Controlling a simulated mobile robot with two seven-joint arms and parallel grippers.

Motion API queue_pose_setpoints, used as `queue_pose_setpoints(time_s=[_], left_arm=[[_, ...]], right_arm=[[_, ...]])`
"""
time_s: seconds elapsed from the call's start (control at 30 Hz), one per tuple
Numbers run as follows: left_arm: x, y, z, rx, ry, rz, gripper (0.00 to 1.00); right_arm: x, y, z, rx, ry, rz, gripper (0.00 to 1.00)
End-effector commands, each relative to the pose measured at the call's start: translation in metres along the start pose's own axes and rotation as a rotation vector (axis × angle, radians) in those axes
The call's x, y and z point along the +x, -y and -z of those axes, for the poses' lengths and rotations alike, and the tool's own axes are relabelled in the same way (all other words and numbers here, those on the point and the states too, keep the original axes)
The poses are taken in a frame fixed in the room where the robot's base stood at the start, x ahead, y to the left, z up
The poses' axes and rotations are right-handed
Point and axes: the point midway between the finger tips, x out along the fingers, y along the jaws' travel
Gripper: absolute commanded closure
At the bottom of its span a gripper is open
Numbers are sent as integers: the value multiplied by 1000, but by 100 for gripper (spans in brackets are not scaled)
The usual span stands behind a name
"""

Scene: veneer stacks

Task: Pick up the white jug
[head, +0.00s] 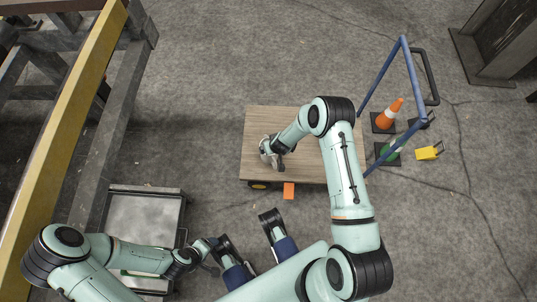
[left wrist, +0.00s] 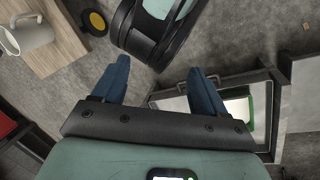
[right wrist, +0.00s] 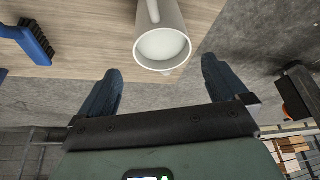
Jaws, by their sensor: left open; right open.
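In the head view my right arm hides much of this spot. My left gripper (left wrist: 157,75) is open and empty, away from the jug, over the floor.
The deck (head: 260,120) also holds a blue brush (right wrist: 32,42) left of the jug in the right wrist view. A blue push handle (head: 385,70) rises at the cart's right. Cones (head: 388,116) stand beyond it. A metal cart (head: 145,215) is at lower left.

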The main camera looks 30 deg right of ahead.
Motion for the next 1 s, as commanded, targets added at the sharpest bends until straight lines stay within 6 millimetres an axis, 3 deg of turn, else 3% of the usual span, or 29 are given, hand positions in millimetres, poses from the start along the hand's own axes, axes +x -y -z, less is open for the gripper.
queue_pose_setpoints(time_s=[0.03,0.27,0.6,0.9,1.0], left_arm=[[5,2,5,-2,-12,1,28],[10,4,15,-4,-41,2,28],[28,12,44,-10,-123,8,28],[28,12,47,-11,-131,8,28],[28,12,47,-11,-131,8,28]], right_arm=[[10,0,-1,0,1,0,0],[27,0,-1,0,0,0,0],[72,2,-8,1,2,-1,0],[74,2,-6,0,1,0,0],[74,2,-6,0,1,0,33]])
